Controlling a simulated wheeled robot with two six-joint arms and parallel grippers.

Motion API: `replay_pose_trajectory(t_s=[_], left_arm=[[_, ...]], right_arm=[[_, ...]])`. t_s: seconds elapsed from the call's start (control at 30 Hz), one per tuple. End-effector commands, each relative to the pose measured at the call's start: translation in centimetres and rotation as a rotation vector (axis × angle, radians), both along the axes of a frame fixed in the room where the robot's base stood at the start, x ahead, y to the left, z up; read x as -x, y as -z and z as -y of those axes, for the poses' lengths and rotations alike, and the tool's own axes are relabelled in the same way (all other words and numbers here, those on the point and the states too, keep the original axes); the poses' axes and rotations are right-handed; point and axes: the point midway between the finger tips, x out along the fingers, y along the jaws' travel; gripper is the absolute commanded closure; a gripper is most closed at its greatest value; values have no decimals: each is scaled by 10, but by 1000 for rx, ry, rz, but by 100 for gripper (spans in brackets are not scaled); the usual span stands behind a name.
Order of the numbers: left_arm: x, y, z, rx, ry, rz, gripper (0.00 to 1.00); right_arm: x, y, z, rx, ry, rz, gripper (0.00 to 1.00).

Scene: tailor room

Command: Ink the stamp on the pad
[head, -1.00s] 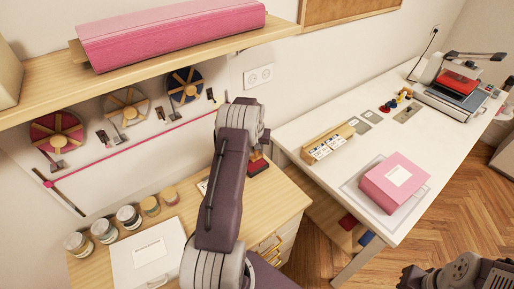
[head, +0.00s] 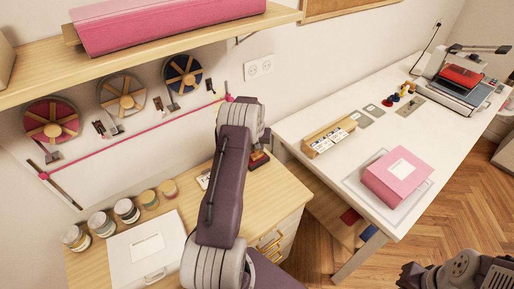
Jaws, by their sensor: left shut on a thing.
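My left arm comes up the middle of the head view over the wooden desk. Its gripper (head: 263,143) is mostly hidden behind the wrist, near the desk's back right corner. It is shut on the stamp, of which only a small brownish bit (head: 264,151) shows. Right below lies a small dark red ink pad (head: 258,160), partly covered by the arm. The stamp is over or on the pad; I cannot tell if they touch.
A white box (head: 147,250) and several jars (head: 127,211) stand on the desk's left. A shelf (head: 150,57) runs above. To the right, a white table (head: 300,125) holds a pink box (head: 397,178), a card rack (head: 328,137) and a press (head: 462,78).

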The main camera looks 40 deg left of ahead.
Motion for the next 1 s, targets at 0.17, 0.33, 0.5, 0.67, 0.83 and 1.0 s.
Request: replay_pose_trajectory(t_s=[0.17,0.33,0.5,0.67,0.83,1.0], left_arm=[[0,4,0,0,0,0,100],[0,7,0,0,0,0,100],[0,10,0,0,0,0,100],[0,11,0,0,0,0,100],[0,13,0,0,0,0,100],[0,16,0,0,0,-1,100]], right_arm=[[0,3,0,0,0,0,100],[0,5,0,0,0,0,100],[0,7,0,0,0,0,100],[0,8,0,0,0,0,100],[0,9,0,0,0,0,100],[0,11,0,0,0,0,100]])
